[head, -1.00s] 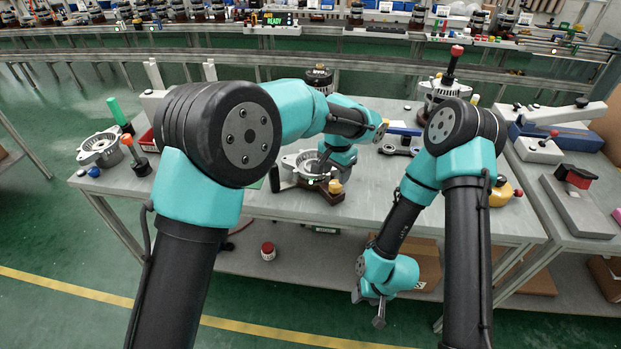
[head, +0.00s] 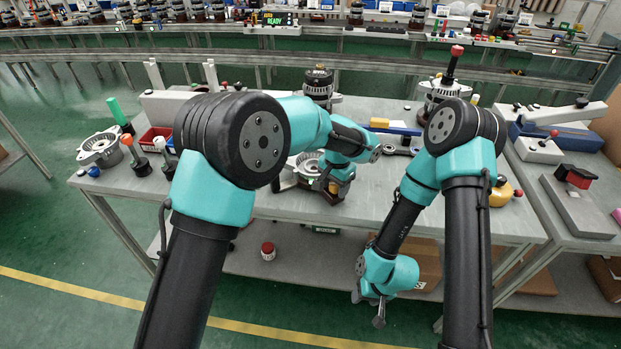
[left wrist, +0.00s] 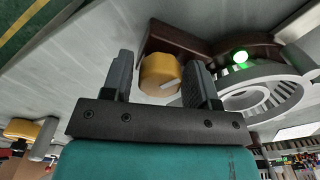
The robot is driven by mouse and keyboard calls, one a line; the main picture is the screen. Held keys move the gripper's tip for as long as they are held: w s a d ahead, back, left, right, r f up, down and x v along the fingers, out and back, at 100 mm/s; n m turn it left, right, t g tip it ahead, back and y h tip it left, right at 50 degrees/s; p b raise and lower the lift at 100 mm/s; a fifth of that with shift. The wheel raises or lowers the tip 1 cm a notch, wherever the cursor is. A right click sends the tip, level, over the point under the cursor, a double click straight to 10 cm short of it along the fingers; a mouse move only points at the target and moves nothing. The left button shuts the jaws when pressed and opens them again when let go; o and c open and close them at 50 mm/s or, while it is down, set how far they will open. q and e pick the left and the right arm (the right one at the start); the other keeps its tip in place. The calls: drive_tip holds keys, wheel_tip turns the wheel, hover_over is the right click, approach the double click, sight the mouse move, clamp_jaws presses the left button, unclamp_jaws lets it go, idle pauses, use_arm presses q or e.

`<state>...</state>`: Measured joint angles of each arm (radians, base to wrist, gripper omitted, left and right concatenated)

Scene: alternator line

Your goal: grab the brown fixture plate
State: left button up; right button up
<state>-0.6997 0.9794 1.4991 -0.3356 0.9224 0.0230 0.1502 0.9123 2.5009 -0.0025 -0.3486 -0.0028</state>
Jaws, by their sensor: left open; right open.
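The brown fixture plate (left wrist: 180,40) lies on the grey workbench and carries a yellow knob (left wrist: 160,74), a lit green lamp (left wrist: 240,56) and a grey slotted housing (left wrist: 265,92). In the head view the plate (head: 326,195) is mostly covered by my left arm. My left gripper (left wrist: 160,70) is open, its fingers on either side of the yellow knob, close to the plate. I cannot tell whether they touch it. My right gripper (head: 368,308) is open and empty, low in front of the bench, away from the plate.
Left on the bench are another housing (head: 100,150), a green-handled tool (head: 119,115) and a red bin (head: 155,139). A dark-topped alternator (head: 319,85) stands behind my left gripper. A blue tray with a yellow block (head: 379,123) lies to its right. Bare bench shows at front right.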

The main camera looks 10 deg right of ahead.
idle(0.3)
use_arm(q)
clamp_jaws()
drive_tip(key=shift+r, duration=0.15)
